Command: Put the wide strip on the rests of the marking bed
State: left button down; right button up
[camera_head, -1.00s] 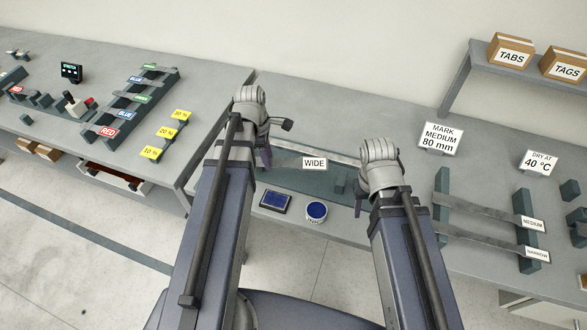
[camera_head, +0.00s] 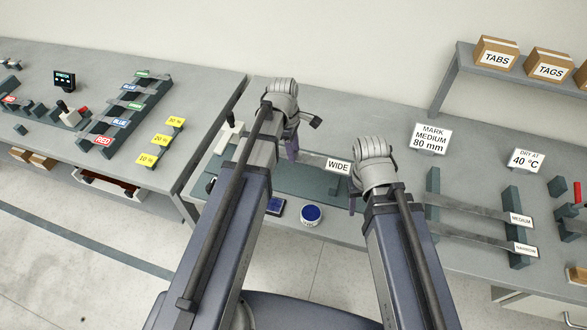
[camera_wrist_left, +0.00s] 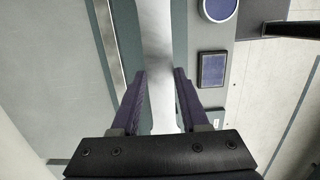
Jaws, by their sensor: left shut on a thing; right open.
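The wide strip is a flat grey metal bar (camera_head: 313,160) with a white WIDE label (camera_head: 338,167) near its right end. My left gripper (camera_head: 292,155) is shut on it, left of the label. In the left wrist view the strip (camera_wrist_left: 158,60) runs between the two fingers (camera_wrist_left: 160,90). The marking bed (camera_head: 228,180) is a flat teal plate below the strip. A dark block (camera_head: 335,186) stands on it under the label; other rests are hidden by my arms. I cannot tell whether the strip touches the bed. My right gripper (camera_head: 353,205) is open, right of the label.
A blue pad (camera_head: 276,206) and a round blue-topped pot (camera_head: 311,214) stand at the bed's front edge. Medium (camera_head: 475,206) and narrow (camera_head: 470,236) strips lie on a rack at right. A MARK MEDIUM 80 mm sign (camera_head: 430,138) stands behind.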

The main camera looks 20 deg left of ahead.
pick_arm(q)
jog(key=shift+f+b, duration=3.1)
jog(key=shift+f, duration=0.5)
pick_arm(e)
jog(key=shift+f, duration=3.65)
pick_arm(q)
jog(key=shift+f, duration=0.15)
pick_arm(e)
jog(key=shift+f, duration=0.1)
pick_arm(q)
jog(key=shift+c, duration=2)
grip_release()
